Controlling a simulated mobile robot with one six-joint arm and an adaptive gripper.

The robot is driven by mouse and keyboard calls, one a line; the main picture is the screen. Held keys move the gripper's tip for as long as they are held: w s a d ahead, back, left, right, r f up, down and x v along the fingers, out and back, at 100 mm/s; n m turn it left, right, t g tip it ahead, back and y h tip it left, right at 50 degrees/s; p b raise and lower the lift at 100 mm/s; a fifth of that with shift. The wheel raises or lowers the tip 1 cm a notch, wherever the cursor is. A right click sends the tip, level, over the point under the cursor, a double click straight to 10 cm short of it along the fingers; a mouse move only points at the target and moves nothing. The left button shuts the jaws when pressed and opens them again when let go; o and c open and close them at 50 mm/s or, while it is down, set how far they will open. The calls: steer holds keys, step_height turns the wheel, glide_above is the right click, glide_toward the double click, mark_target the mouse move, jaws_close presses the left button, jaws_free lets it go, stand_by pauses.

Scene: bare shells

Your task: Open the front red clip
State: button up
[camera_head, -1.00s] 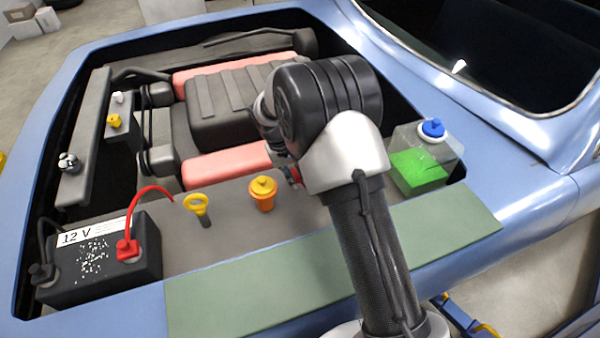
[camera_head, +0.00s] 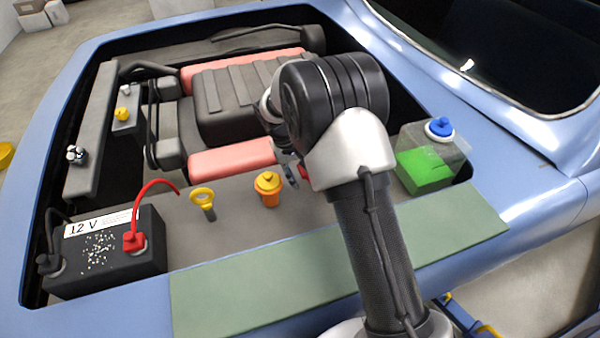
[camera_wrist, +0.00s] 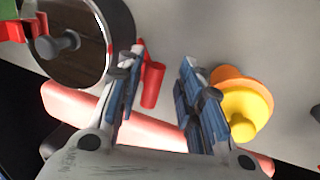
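The front red clip (camera_wrist: 152,85) shows in the wrist view as a short red bar beside the metal rim of a round, dark-topped housing (camera_wrist: 90,70). My gripper (camera_wrist: 160,57) has its two blue-padded fingers spread around the clip. The clip lies in the gap, closer to the left finger; I cannot tell whether it touches. In the head view my gripper (camera_head: 290,176) is partly hidden by my arm, with only a bit of red (camera_head: 304,172) showing beside it. The housing is hidden there behind the arm.
An orange-yellow cap (camera_head: 267,188) stands close to my gripper and shows by the right finger in the wrist view (camera_wrist: 245,108). A yellow dipstick ring (camera_head: 202,197), the battery (camera_head: 105,255) and a green-filled reservoir (camera_head: 425,170) are nearby. Another red part (camera_wrist: 42,24) is across the housing.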

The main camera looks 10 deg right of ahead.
steer(key=v, duration=1.2)
steer(key=s+d+r+m+t+y, duration=0.1)
steer(key=s+d+r, duration=0.2)
steer(key=s+r, duration=0.45)
steer(key=s+d+r+t+y, duration=0.1)
steer(key=s+d+r, duration=0.3)
steer(key=s+r, duration=0.35)
steer(key=s+d+f+m+t, duration=0.1)
steer(key=s+d+f+t, duration=0.1)
steer(key=s, duration=1.6)
steer(key=shift+y, duration=0.4)
